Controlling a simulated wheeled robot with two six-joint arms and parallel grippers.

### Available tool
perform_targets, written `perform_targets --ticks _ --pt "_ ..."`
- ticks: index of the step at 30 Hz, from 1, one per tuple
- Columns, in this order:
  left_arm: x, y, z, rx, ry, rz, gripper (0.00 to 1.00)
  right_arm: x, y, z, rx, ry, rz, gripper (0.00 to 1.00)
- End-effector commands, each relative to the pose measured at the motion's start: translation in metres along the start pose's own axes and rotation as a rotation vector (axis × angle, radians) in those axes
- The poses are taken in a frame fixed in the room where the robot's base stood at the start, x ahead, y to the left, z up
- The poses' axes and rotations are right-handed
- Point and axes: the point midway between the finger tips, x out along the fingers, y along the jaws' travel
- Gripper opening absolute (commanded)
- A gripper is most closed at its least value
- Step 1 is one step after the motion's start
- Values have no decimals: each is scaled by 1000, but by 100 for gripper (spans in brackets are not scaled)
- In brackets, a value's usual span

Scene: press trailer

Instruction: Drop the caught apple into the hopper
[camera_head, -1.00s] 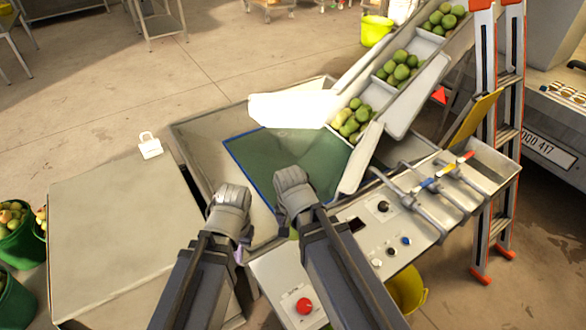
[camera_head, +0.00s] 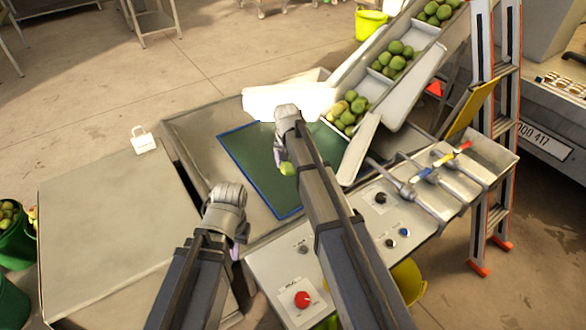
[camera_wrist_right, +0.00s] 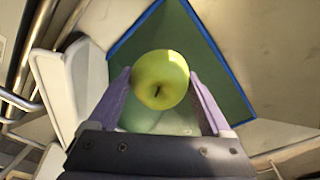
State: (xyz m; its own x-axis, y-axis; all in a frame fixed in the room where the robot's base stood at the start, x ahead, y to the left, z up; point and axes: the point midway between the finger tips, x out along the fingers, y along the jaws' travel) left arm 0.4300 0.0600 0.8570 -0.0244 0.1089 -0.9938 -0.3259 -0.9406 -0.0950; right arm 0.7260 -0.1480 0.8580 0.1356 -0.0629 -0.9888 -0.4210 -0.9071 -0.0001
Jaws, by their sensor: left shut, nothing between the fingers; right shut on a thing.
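A yellow-green apple (camera_wrist_right: 160,80) sits between the two purple fingertips of my right gripper (camera_wrist_right: 162,98) in the right wrist view. In the head view the apple (camera_head: 287,168) shows beside my right gripper (camera_head: 284,155), above the hopper. The hopper (camera_head: 190,125) is a grey metal funnel with a blue-edged green panel (camera_head: 245,165) in it. My left gripper (camera_head: 238,245) is shut and empty, low near the front of the hopper; its fingertips are partly hidden by its own body.
A conveyor (camera_head: 405,95) with several green apples slopes up behind the hopper. A control panel (camera_head: 330,260) with a red button and levers stands at right, beside an orange-footed ladder (camera_head: 490,180). A grey box (camera_head: 105,220) stands at left.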

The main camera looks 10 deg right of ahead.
Motion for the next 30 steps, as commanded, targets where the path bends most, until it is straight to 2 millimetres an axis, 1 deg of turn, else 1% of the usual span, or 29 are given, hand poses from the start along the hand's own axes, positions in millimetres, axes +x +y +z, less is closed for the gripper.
perform_targets --ticks 5,15,18,21,29,30 --pt "11 1 -1 0 0 0 0 10 0 2 0 0 0 19" --pt "48 5 -3 0 0 0 0 48 0 8 0 0 0 19" --pt "57 5 -3 0 0 0 0 56 0 9 0 0 0 19" --pt "60 6 -4 1 0 0 0 60 0 10 0 0 0 19" --pt "59 6 -4 1 0 0 0 58 0 10 1 0 0 19" --pt "59 6 -4 0 0 0 0 58 0 10 1 0 0 87"
